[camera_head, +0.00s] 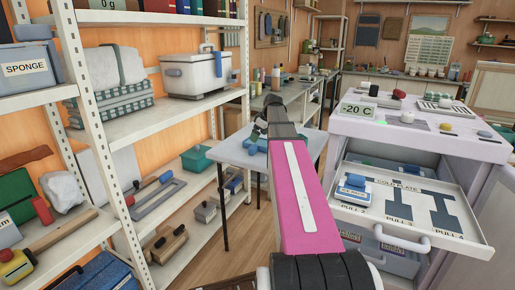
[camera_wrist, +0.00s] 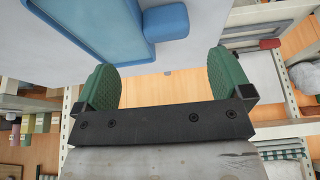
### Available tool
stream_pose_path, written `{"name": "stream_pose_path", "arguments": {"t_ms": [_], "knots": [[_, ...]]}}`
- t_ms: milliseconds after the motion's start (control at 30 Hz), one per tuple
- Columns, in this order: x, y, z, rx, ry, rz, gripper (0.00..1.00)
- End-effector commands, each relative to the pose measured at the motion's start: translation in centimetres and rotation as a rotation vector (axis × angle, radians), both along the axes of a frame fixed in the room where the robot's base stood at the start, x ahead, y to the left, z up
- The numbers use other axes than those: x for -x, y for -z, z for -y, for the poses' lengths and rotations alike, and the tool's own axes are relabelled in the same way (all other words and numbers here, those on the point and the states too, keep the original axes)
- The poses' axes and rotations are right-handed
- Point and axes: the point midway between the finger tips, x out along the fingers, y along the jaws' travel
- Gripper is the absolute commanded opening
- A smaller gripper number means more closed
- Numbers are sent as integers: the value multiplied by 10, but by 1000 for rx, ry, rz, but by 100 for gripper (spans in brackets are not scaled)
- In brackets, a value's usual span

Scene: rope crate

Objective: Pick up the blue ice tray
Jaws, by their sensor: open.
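A blue tray (camera_wrist: 95,28) with a rounded blue tab lies on a pale table top at the upper left of the wrist view. It is cut off by the frame edge. A blue piece that looks like the same tray (camera_head: 250,148) shows on the small table in the head view, partly hidden by my arm. My gripper (camera_wrist: 161,84) has green ribbed pads spread wide apart with nothing between them. It is near the tab but apart from it. In the head view, my gripper (camera_head: 258,131) is small and dark above the table.
The small table (camera_head: 229,154) stands between a left shelf (camera_head: 150,121) with a white cooler (camera_head: 190,75) and a white cabinet at right. The cabinet's open drawer (camera_head: 465,235) holds another blue item (camera_head: 354,188). Wooden floor (camera_head: 240,240) is clear below the table.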

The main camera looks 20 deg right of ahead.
Motion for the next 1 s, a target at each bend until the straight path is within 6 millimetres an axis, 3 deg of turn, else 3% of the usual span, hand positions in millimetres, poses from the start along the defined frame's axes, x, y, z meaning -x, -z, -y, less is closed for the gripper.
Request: {"name": "stream_pose_path", "arguments": {"t_ms": [100, 367, 700, 933, 967, 1000], "knots": [[-5, 16, -5, 0, 0, -1, 97], [-9, 32, -11, 0, 0, -1, 97], [-18, 70, -26, 0, 0, -1, 97], [-19, 72, -26, 0, 0, 0, 97], [-19, 72, -26, 0, 0, 0, 94], [-19, 72, -26, 0, 0, 0, 81]]}}
